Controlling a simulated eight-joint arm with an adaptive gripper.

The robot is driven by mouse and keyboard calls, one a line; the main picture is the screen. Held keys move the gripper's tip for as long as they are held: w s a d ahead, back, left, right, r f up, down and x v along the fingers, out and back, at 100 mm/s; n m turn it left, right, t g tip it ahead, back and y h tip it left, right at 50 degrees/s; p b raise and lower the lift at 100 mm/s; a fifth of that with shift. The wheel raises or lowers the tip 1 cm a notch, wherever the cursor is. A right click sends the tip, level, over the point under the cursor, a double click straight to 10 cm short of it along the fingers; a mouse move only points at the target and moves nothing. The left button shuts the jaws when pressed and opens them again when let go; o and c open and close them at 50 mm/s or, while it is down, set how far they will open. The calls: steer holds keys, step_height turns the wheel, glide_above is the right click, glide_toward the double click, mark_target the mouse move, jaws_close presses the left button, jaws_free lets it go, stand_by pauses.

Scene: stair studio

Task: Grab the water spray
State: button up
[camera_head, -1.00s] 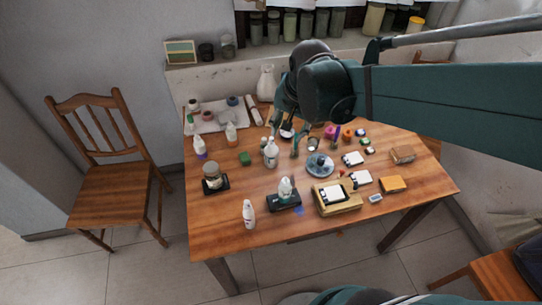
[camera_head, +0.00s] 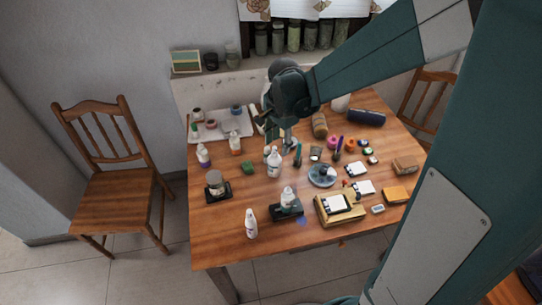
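A white bottle (camera_head: 274,164) stands upright near the middle of the wooden table (camera_head: 222,240); it may be the water spray, but its top is too small to make out. Other pale bottles stand at the front left (camera_head: 251,224), on a black stand (camera_head: 287,198), and at the left, one with a purple lower part (camera_head: 203,156) and one with orange (camera_head: 235,143). My gripper (camera_head: 268,146) points down just behind and above the middle bottle. I see no object held. Its fingers are small and dark, so their opening is unclear.
A jar (camera_head: 216,184) on a dark base stands at the left. A blue dish (camera_head: 322,175), a yellow-brown box (camera_head: 339,207) and small boxes crowd the right. A pale tray (camera_head: 222,127) lies at the back left. The front-left tabletop is bare. A chair (camera_head: 117,185) stands left.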

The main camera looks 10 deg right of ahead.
mark_target(274, 155)
steer(key=w+f+m, duration=0.1)
steer(key=f, duration=0.1)
steer(key=w+f+m, duration=0.1)
steer(key=f, duration=0.2)
steer(key=w+a+f+m+g, duration=0.1)
steer(key=f, duration=0.1)
steer(key=shift+w+f, duration=0.1)
steer(key=shift+f, duration=0.15)
steer(key=shift+f, duration=1.3)
steer(key=shift+s+f+b, duration=0.2)
steer(key=shift+f+b, duration=0.5)
steer(key=shift+f, duration=1.9)
steer(key=shift+c, duration=0.3)
steer(key=c, duration=0.6)
